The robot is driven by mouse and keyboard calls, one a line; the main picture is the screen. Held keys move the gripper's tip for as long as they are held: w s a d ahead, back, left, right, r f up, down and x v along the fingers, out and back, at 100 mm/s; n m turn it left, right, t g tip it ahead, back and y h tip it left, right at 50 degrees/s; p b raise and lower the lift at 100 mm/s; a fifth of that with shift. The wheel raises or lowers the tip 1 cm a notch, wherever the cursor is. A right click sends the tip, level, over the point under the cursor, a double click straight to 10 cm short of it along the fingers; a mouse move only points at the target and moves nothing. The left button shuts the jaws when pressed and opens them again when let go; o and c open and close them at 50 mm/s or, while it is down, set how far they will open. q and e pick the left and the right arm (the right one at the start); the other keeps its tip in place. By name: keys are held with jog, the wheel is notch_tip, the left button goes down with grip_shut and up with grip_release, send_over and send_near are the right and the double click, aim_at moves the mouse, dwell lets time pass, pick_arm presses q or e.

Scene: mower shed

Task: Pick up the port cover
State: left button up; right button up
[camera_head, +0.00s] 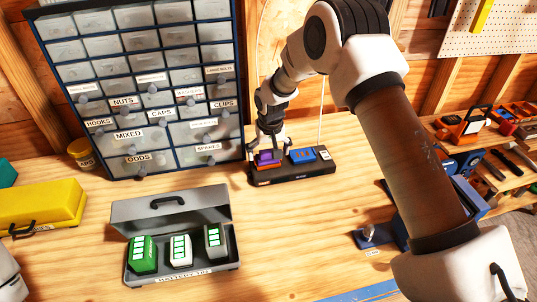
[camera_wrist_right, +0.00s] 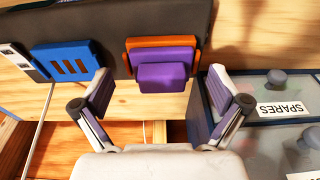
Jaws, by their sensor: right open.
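The port cover appears to be the purple block (camera_head: 267,156) at the left end of a black charging station (camera_head: 303,175) on the bench. In the right wrist view the purple block (camera_wrist_right: 163,76) stands out from an orange-edged bay (camera_wrist_right: 133,42). My right gripper (camera_head: 267,147) is at the station from above. In the wrist view its open fingers (camera_wrist_right: 160,82) stand on either side of the block, with a visible gap on each side. Nothing is held. My left gripper is not in view.
A blue cover (camera_head: 302,155) with slots sits beside it on the station. A drawer cabinet (camera_head: 140,85) stands close behind to the left. A grey open case (camera_head: 170,215) holds green-and-white batteries. The bench in front of the station is clear.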

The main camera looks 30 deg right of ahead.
jog(key=shift+w+f, duration=0.5)
jog(key=shift+w, duration=0.15)
jog(key=c, duration=1.1)
jog(key=shift+c, duration=0.7)
jog(key=shift+s+r, duration=0.3)
